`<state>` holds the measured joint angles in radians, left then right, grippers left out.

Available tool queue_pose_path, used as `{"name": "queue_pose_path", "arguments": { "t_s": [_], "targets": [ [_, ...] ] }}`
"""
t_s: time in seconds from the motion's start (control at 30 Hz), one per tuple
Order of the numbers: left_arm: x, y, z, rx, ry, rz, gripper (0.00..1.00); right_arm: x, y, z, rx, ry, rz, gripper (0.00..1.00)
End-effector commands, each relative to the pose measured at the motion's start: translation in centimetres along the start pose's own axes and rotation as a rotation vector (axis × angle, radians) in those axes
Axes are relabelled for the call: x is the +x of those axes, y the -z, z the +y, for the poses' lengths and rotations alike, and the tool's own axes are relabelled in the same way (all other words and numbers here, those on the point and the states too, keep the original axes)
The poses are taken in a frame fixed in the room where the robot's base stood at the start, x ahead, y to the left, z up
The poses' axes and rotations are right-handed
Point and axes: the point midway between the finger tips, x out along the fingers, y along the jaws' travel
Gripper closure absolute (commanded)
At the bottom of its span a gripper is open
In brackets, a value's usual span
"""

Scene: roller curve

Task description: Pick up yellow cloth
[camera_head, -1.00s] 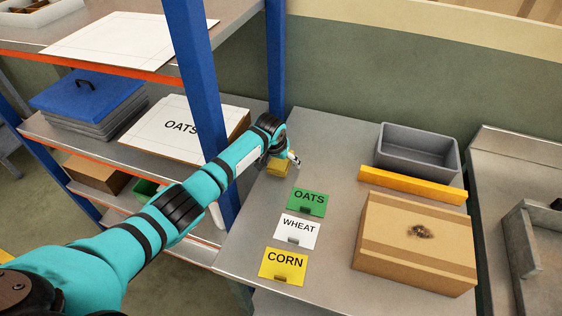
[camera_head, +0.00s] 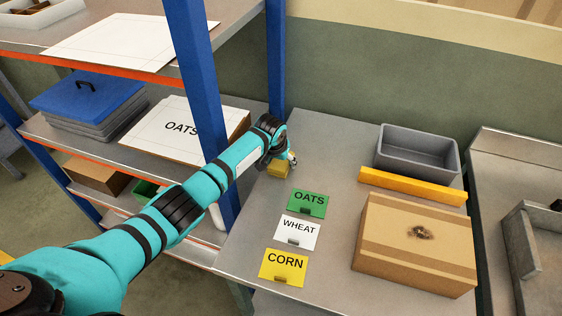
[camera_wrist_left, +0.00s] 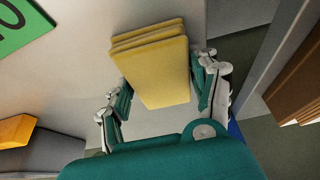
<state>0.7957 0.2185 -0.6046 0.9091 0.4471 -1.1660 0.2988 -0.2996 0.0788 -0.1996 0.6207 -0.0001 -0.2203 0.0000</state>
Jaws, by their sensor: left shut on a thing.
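The yellow cloth (camera_head: 278,169) is a small folded stack on the grey metal table, close to the blue shelf post. In the left wrist view the folded cloth (camera_wrist_left: 155,65) shows its layers and sits between the two fingers. My left gripper (camera_head: 287,162) is at the cloth, mostly hidden by its own wrist in the head view. In the wrist view the left gripper (camera_wrist_left: 160,92) has a finger on each side of the cloth and is shut on it. Whether the cloth is off the table I cannot tell. My right gripper is not in view.
OATS (camera_head: 307,203), WHEAT (camera_head: 297,232) and CORN (camera_head: 283,267) cards lie in front of the cloth. A cardboard box (camera_head: 415,243), a yellow bar (camera_head: 412,185) and a grey bin (camera_head: 417,152) stand to the right. The blue shelf post (camera_head: 276,60) is close beside my left wrist.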

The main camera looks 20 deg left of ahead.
Motion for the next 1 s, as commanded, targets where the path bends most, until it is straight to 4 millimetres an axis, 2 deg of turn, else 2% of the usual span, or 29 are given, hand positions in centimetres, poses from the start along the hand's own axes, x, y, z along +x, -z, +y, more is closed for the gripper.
{"name": "queue_pose_path", "arguments": {
  "t_s": [0.17,0.33,0.47,0.8,1.0],
  "targets": [
    [-0.7,0.1,0.0,0.0,-0.001,-0.006,0.68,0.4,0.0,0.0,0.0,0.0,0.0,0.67],
    [-3.5,1.4,0.0,0.0,-0.001,0.001,0.69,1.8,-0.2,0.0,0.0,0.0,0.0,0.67],
    [-4.5,-1.2,1.0,0.003,-0.001,-0.005,0.69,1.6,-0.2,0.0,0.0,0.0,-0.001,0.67],
    [-8.2,-7.8,3.9,0.002,0.0,-0.002,0.69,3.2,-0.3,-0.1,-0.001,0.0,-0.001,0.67],
    [-9.9,-10.6,5.2,0.001,0.0,-0.003,0.69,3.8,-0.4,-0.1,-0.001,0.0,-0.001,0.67]
  ]
}}
